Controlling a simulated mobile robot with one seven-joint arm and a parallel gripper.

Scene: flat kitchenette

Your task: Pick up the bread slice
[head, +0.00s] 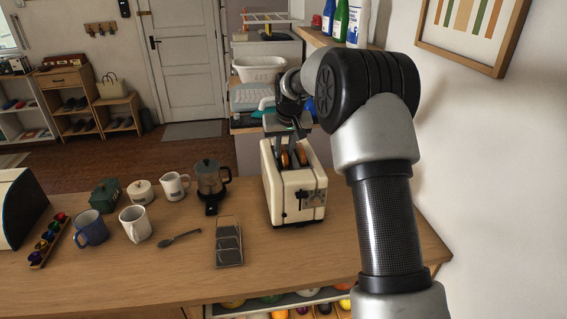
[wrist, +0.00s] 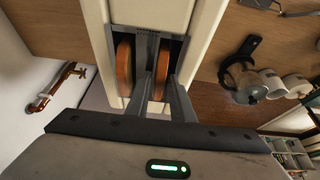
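The cream toaster (head: 293,190) stands on the wooden counter with two browned bread slices upright in its slots. In the head view, one slice (head: 285,160) is on the left and the other (head: 301,157) on the right. The wrist view shows the left slice (wrist: 123,65) and the right slice (wrist: 160,68). My gripper (wrist: 160,80) points down at the toaster top, its fingers apart with the wrist view's right slice between them. Finger contact with that slice cannot be made out.
A glass coffee pot (head: 211,180), white jug (head: 174,186) and mugs stand left of the toaster. The wall is close on the right. The counter's front is mostly clear.

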